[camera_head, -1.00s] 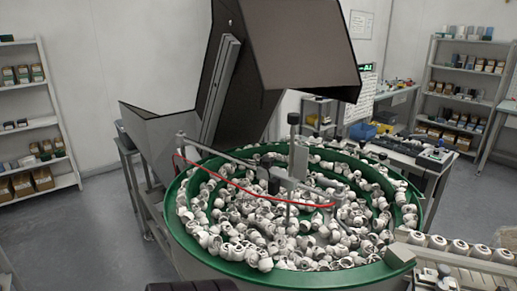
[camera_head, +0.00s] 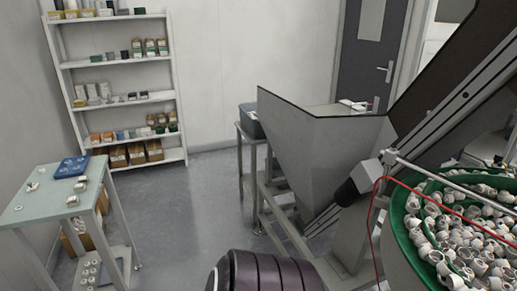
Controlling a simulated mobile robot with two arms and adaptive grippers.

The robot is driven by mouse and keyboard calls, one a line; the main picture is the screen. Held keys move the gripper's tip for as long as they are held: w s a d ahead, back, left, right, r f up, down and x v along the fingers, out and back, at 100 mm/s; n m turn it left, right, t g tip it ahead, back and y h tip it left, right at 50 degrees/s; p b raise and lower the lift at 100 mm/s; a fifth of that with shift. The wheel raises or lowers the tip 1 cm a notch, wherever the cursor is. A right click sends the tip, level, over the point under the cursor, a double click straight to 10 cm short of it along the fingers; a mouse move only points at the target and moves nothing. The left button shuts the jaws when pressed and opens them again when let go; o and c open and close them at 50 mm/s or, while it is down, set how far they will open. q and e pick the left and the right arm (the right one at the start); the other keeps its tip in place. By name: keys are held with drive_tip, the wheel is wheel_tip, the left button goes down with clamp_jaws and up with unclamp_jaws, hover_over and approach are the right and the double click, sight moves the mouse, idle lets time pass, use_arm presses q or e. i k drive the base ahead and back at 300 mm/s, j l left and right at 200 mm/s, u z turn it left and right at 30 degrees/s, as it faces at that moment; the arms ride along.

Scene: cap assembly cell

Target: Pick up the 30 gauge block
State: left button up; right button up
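I cannot pick out the 30 gauge block for certain. A small table (camera_head: 38,207) at the left holds a blue tray (camera_head: 71,167) and several small pale metal pieces (camera_head: 80,186). They are too small for me to read any marking. Neither of my grippers is in view. A dark ribbed part at the bottom middle seems to be part of my own arm.
A shelf unit (camera_head: 118,60) with boxes stands against the back wall. A grey hopper (camera_head: 315,150) on a metal frame stands at the middle. A green bowl feeder (camera_head: 408,240) full of white caps is at the right. Grey floor (camera_head: 205,205) is clear between table and hopper.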

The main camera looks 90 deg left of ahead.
sight(80, 188)
drive_tip(key=k+j+u, duration=0.1)
drive_tip(key=u, duration=0.3)
drive_tip(key=j+u, duration=0.15)
drive_tip(key=u, duration=0.2)
drive_tip(key=j+u, duration=0.15)
drive_tip(key=u, duration=0.25)
drive_tip(key=k+j+u, duration=0.1)
drive_tip(key=u, duration=0.3)
drive_tip(key=j+u, duration=0.1)
drive_tip(key=u, duration=2.4)
